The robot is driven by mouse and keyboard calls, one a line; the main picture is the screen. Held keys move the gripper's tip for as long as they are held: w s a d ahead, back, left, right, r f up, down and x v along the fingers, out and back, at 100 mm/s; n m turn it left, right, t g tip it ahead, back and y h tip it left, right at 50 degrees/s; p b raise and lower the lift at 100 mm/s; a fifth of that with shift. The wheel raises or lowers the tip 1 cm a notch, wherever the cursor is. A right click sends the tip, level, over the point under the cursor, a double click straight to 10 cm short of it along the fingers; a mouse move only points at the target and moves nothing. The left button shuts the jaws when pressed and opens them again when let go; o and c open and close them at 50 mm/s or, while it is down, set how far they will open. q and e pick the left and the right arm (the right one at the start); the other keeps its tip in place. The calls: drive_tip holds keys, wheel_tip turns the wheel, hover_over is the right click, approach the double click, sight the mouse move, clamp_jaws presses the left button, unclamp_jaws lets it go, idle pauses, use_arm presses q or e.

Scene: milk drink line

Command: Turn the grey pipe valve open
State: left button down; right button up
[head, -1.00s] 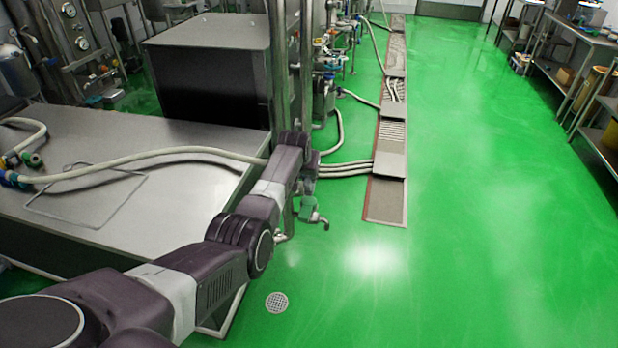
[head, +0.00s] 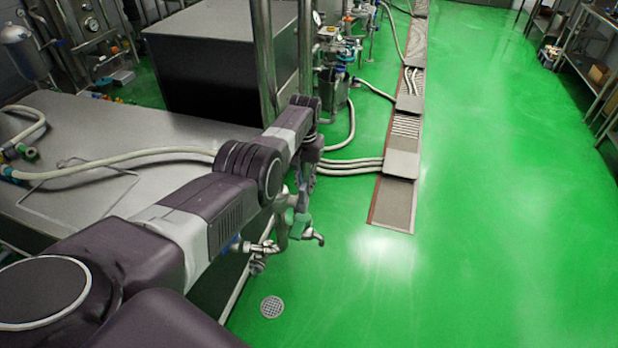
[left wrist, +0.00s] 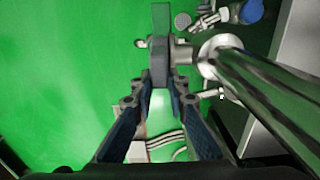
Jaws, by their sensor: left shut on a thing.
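The grey pipe valve (left wrist: 161,38) shows in the left wrist view as an upright dark grey handle on a short metal stub, beside a thick steel pipe (left wrist: 262,85). My left gripper (left wrist: 160,82) is shut on the near end of the handle, a finger on each side. In the head view this gripper (head: 303,188) is partly hidden by its own arm, just above the valve. My right gripper is in neither view.
A steel table (head: 70,125) with a pale hose (head: 150,153) lies left of the valve. Metal fittings (head: 258,263) and a blue-handled part (left wrist: 250,11) sit close by. A floor drain (head: 271,307) is below. The green floor (head: 490,200) to the right is clear.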

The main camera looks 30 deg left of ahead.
use_arm(q)
drive_tip(key=c, duration=1.9)
unclamp_jaws()
drive_tip(key=shift+w+f, duration=0.1)
drive_tip(key=shift+f, duration=0.05)
wheel_tip(320, 180, up, 12)
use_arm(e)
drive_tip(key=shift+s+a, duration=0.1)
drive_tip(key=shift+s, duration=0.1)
use_arm(q)
drive_tip(key=shift+w, duration=0.1)
